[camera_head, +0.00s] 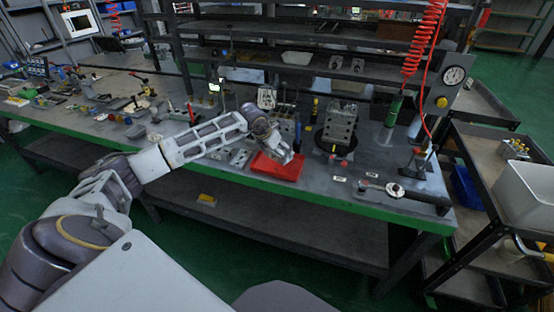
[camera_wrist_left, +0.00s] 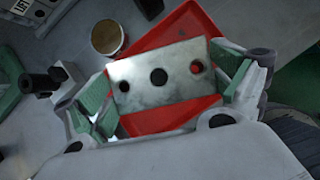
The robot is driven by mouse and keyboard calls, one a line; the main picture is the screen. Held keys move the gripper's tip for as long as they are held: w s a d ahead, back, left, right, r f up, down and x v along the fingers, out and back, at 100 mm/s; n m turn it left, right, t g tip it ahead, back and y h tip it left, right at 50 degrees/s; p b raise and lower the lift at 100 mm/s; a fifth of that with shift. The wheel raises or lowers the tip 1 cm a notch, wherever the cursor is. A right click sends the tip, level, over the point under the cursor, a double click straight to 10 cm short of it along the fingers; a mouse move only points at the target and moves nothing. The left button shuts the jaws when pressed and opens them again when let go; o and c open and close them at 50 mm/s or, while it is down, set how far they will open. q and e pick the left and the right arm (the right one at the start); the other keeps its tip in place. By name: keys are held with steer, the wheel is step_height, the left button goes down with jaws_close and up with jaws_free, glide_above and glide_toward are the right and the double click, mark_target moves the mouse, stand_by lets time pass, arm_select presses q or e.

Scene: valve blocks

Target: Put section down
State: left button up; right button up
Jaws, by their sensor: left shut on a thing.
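The section is a flat grey metal plate (camera_wrist_left: 136,88) with three round holes in a row. In the left wrist view it sits between the green-padded fingers of my left gripper (camera_wrist_left: 165,84), which is shut on it. A red tray (camera_wrist_left: 188,26) lies behind the plate in that view, and red shows through one hole. In the head view my left gripper (camera_head: 286,154) is over the red tray (camera_head: 276,170) near the bench's front edge. The gap between plate and tray cannot be told. The plate is not clear in the head view. My right gripper is not in view.
A metal valve block (camera_head: 338,127) stands on a dark round base right of the tray. A round container (camera_wrist_left: 108,38) is close to the plate in the wrist view. Small parts and tools crowd the bench's left. A dial gauge (camera_head: 454,76) stands at the right.

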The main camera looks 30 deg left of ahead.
mark_target(277, 158)
arm_select(q)
steer(key=shift+f, duration=2.1)
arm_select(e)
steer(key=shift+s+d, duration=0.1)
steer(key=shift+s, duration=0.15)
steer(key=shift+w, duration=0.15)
arm_select(q)
steer(key=shift+f, duration=0.1)
steer(key=o, duration=1)
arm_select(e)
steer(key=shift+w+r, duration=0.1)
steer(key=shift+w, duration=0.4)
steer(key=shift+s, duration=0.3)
